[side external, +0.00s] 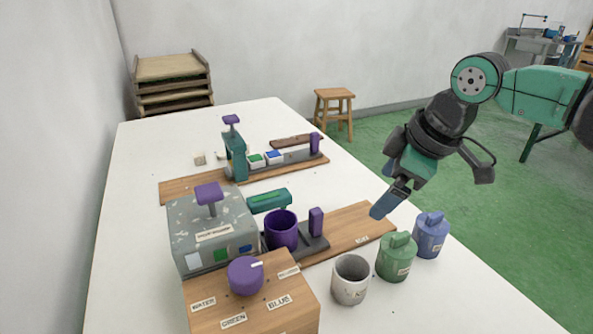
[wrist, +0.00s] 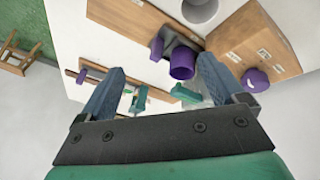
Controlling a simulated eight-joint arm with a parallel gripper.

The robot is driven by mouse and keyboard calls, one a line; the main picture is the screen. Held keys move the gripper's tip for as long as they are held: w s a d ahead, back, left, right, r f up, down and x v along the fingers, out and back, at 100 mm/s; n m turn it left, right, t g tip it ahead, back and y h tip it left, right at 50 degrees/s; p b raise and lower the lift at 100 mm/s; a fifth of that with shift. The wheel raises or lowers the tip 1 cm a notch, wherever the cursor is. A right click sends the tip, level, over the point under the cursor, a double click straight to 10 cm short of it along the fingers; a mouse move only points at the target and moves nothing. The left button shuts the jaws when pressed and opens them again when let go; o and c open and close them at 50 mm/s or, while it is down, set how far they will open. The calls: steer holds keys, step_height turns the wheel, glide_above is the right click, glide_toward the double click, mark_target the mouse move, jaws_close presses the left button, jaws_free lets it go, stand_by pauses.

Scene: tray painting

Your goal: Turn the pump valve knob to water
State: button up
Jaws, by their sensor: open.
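The purple pump valve knob (side external: 245,275) sits on top of a wooden box (side external: 205,315) at the front of the table. Its white pointer aims to the upper right, toward a label too small to read. The WATER label (side external: 203,304) lies to the knob's left, with GREEN (side external: 233,320) and BLUE (side external: 278,301) along the front. My gripper (side external: 385,207) is open and empty, high to the right of the box and well apart from the knob. The wrist view shows the knob (wrist: 255,80) just right of my right finger, with the spread fingers (wrist: 160,75) framing the table.
A grey speckled box (side external: 185,215) with a purple handle stands behind the wooden box. A purple cup (side external: 281,230) stands on a plank beside it. A white cup (side external: 350,280), a green canister (side external: 396,258) and a blue canister (side external: 431,236) line the right edge.

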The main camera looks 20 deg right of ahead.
steer(key=w+a+n+g, duration=0.2)
steer(key=a+n+g, duration=0.1)
steer(key=a+n, duration=0.75)
steer(key=n+g, duration=0.1)
steer(key=n, duration=0.7)
glide_above(245, 269)
steer(key=shift+w+d+f+m+h, duration=0.15)
steer(key=shift+f+m+h, duration=0.1)
steer(key=shift+f+h, duration=0.2)
steer(key=shift+f+g, duration=0.2)
steer(key=shift+g, duration=0.1)
steer(key=shift+a+f, duration=0.2)
steer(key=shift+f, duration=2.5)
steer(key=c, duration=1.3)
